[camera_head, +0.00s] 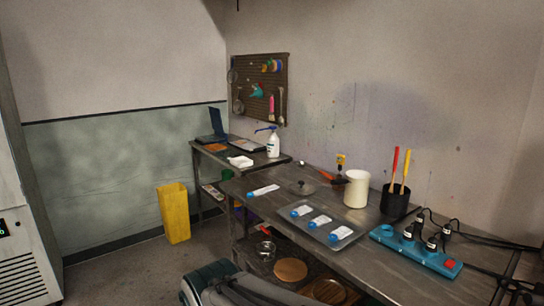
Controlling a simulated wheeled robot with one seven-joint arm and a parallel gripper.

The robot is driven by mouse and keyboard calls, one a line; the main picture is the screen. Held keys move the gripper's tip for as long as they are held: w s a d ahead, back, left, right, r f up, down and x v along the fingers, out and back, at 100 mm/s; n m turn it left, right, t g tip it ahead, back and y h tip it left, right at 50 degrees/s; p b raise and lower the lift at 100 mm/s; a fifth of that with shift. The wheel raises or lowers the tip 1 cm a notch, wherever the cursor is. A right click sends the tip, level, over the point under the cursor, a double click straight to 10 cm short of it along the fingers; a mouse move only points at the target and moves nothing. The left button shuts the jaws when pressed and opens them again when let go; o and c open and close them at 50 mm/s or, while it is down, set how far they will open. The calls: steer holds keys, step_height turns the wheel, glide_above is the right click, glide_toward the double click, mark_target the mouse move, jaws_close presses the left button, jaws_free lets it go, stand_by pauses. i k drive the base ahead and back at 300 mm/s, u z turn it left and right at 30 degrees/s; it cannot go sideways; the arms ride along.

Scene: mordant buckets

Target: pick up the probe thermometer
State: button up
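I cannot pick out the probe thermometer with certainty. A small red and black item (327,174) lies towards the back of the long metal bench (375,262), left of a white tub; it is too small to identify. A small upright yellow and dark item (341,161) stands behind it against the wall. A white item with a blue end (264,191) lies at the bench's left end. Several similar white and blue items lie on a clear tray (347,236). My gripper is not in view.
A white tub (356,189), a black pot (396,200) with red and yellow handles and a blue power strip (414,250) with several plugs crowd the bench's right half. A yellow bin (173,213) stands on the floor. A side table (205,148) holds a pump bottle (273,143).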

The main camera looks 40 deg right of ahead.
mark_target(340, 159)
steer(key=i, duration=1.6)
steer(key=z, duration=0.8)
steer(key=i, duration=1)
steer(key=z, duration=1.6)
steer(key=i, duration=0.65)
steer(key=z, duration=0.55)
